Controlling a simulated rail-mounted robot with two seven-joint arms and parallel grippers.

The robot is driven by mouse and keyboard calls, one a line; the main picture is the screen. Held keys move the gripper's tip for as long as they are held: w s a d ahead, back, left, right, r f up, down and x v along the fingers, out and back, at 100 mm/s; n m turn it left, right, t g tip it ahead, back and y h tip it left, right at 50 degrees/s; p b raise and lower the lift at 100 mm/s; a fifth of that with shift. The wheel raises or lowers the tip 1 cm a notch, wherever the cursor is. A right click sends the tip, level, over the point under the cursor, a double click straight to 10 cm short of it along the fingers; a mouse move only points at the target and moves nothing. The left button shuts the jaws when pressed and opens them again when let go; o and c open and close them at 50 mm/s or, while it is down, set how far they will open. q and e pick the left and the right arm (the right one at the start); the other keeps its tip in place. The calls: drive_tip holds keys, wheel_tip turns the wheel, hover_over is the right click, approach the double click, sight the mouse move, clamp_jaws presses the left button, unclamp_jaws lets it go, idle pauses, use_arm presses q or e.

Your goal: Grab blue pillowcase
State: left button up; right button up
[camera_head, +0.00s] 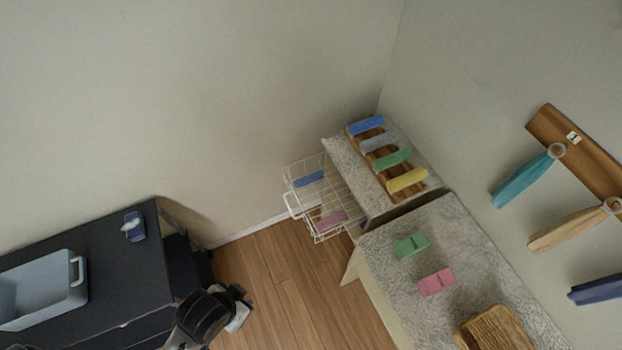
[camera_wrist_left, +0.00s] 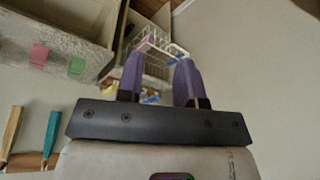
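Three blue cloths show in the head view, and I cannot tell by shape which is the pillowcase. A blue folded cloth (camera_head: 366,125) lies at the far end of the wooden rack. Another blue cloth (camera_head: 309,179) lies in the white wire basket. A dark blue cloth (camera_head: 597,289) hangs on the right wall. My left gripper (camera_wrist_left: 160,76) shows in the left wrist view with its purple fingers apart and nothing between them; the basket and shelf lie beyond, away from the fingers. My right gripper is not identifiable in either view.
The wooden rack (camera_head: 380,168) also holds grey, green and yellow cloths. A dark cabinet (camera_head: 110,240) with a grey tub (camera_head: 40,288) is at left. Open floor (camera_head: 290,285) lies between.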

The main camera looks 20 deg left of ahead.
use_arm(q)
drive_tip(key=shift+o, duration=0.3)
drive_tip(key=shift+a, duration=0.1)
drive_tip(key=o, duration=0.6)
drive_tip(key=shift+o, duration=0.5)
